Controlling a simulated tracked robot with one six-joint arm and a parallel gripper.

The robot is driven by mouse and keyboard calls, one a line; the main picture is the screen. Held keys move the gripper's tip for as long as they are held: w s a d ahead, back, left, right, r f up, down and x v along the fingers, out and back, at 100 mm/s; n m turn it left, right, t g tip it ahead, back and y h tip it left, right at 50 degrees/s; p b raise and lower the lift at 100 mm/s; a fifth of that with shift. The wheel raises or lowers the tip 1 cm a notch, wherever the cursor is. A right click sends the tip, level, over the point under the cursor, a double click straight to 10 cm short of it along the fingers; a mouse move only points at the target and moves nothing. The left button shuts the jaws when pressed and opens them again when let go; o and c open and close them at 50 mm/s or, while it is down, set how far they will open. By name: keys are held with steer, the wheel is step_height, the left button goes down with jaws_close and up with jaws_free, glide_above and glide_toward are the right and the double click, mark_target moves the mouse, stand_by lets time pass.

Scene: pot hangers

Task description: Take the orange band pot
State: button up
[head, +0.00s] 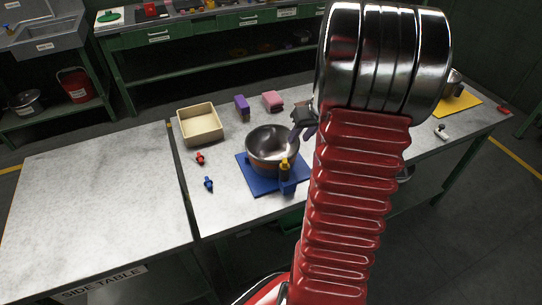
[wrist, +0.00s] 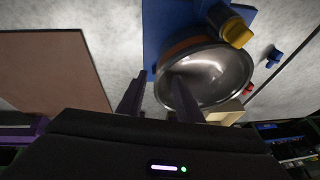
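The steel pot (head: 270,146) with an orange-brown band low on its side sits upright on a blue base (head: 258,184). In the wrist view the pot (wrist: 215,75) shows its empty inside, and the band (wrist: 182,46) runs below the rim. A dark post with a yellow top (head: 284,165) stands at the pot's front side; the yellow top (wrist: 237,33) also shows in the wrist view. My gripper (wrist: 159,82) is open, one finger over the pot's inside and the other outside its rim. In the head view my gripper (head: 301,124) is at the pot's right rim, partly hidden by my arm.
A cream bin (head: 200,138), a purple block (head: 242,105) and a pink block (head: 272,99) stand behind the pot. A small red piece (head: 200,158) and a blue piece (head: 208,183) lie to its left. The side table (head: 95,195) is bare.

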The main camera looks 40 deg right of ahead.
mark_target(294, 144)
steer(key=shift+w+f, duration=0.25)
steer(key=shift+f, duration=0.3)
steer(key=shift+x, duration=2.6)
steer(key=shift+w, duration=0.1)
steer(key=shift+c, duration=0.6)
jaws_close()
